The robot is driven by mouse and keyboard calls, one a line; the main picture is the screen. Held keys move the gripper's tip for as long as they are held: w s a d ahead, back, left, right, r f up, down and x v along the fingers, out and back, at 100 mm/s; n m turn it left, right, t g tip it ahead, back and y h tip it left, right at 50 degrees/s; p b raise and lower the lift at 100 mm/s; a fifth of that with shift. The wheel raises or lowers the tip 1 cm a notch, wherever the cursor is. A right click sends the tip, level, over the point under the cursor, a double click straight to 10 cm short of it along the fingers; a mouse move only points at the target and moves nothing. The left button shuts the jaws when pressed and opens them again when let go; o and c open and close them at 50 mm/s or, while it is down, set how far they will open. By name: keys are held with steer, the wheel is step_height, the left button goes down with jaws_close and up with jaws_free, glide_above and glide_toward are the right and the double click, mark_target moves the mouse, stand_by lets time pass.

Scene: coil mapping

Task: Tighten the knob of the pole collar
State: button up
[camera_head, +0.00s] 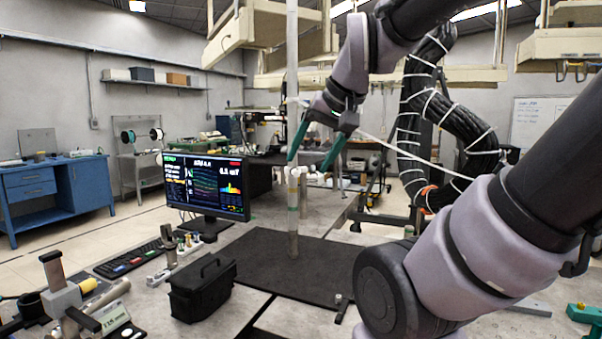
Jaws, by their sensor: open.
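A pale upright pole (292,90) stands on a dark mat and runs up past the top of the picture. A small whitish collar (296,173) sits around it at about mid-height, with a light knob (314,176) seeming to stick out to its right. My gripper (308,166) points down at the collar with its two green fingers apart. The left fingertip is by the pole and the right one is just right of the knob. I cannot tell whether either finger touches. Details of the collar and knob are too small to make out.
The dark mat (268,278) lies on a grey table. A monitor (207,186), a black case (203,290) and a keyboard (130,258) stand left of the pole. A thick black cable bundle (452,125) hangs at the right. My arm covers the right foreground.

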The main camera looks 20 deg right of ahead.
steer(key=w+d+m+g+y, duration=0.1)
steer(key=w+d+y, duration=0.25)
steer(key=w, duration=0.95)
steer(key=w+d+m+g+y, duration=0.1)
steer(key=w+d+m+y, duration=0.2)
steer(key=w, duration=1)
steer(key=m+t+y, duration=0.1)
steer(key=t+y, duration=0.4)
steer(key=t, duration=0.1)
glide_toward(313, 169)
steer(key=w+d+x, duration=0.1)
steer(key=x, duration=1.2)
steer(key=shift+w+f, duration=0.25)
steer(key=shift+w, duration=0.25)
jaws_close()
